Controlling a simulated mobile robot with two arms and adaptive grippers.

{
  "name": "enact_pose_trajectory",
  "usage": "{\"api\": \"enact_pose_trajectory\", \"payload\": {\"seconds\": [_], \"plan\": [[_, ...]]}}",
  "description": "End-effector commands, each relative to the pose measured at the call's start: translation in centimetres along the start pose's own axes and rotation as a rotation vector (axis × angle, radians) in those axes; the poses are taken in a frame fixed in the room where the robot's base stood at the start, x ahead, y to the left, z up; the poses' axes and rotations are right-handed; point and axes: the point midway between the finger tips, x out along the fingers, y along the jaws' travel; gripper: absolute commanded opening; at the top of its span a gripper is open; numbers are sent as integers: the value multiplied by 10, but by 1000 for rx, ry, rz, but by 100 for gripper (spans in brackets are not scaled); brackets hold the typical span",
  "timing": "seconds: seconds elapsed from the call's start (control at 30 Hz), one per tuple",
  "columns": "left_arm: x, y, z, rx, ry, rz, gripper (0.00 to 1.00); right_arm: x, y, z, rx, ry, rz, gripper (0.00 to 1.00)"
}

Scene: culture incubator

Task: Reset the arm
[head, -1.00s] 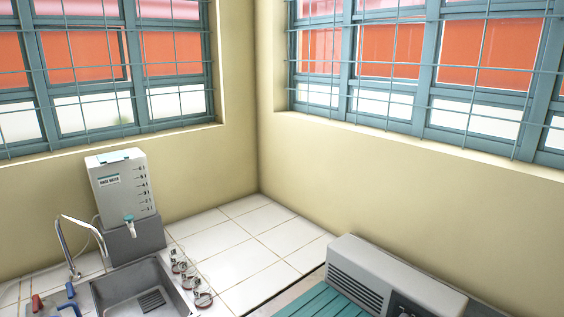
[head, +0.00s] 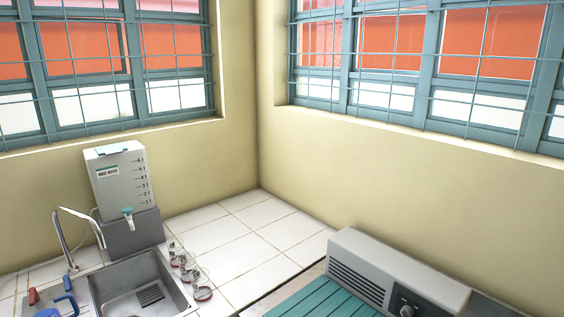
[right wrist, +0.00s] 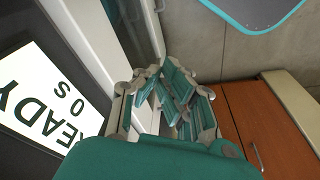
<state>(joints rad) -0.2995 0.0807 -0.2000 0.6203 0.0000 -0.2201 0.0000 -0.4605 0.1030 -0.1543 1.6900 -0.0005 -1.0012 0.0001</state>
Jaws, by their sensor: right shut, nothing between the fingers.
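My right gripper (right wrist: 170,90) shows in the right wrist view, with teal finger pads and grey links. Its fingers are drawn together and nothing is between them. A dark panel with a white "READY" label (right wrist: 50,98) lies to its left. Neither arm nor gripper shows in the head view, and my left gripper is out of sight.
In the head view, a white water tank (head: 118,178) stands on a grey block behind a sink (head: 145,288) with a curved tap (head: 78,222). Several small glass-like items (head: 185,270) stand right of the sink. A grey device (head: 390,272) sits at the right. White tiles (head: 245,250) between are clear.

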Motion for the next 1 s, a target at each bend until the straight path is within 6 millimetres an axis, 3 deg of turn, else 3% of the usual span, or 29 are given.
{"api": "enact_pose_trajectory", "payload": {"seconds": [0.03, 0.2, 0.4, 0.5, 0.63, 1.0], "plan": [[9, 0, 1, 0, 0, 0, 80, 36, -2, 21, -2, -23, -2, 0], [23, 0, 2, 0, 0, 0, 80, 116, -5, 87, -11, -63, -6, 0], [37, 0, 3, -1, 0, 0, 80, 176, -8, 171, -21, -103, -10, 0], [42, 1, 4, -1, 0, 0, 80, 188, -8, 203, -25, -116, -11, 0], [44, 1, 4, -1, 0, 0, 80, 195, -8, 226, -28, -124, -12, 0], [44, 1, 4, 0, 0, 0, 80, 196, -8, 231, -29, -126, -12, 0]]}}
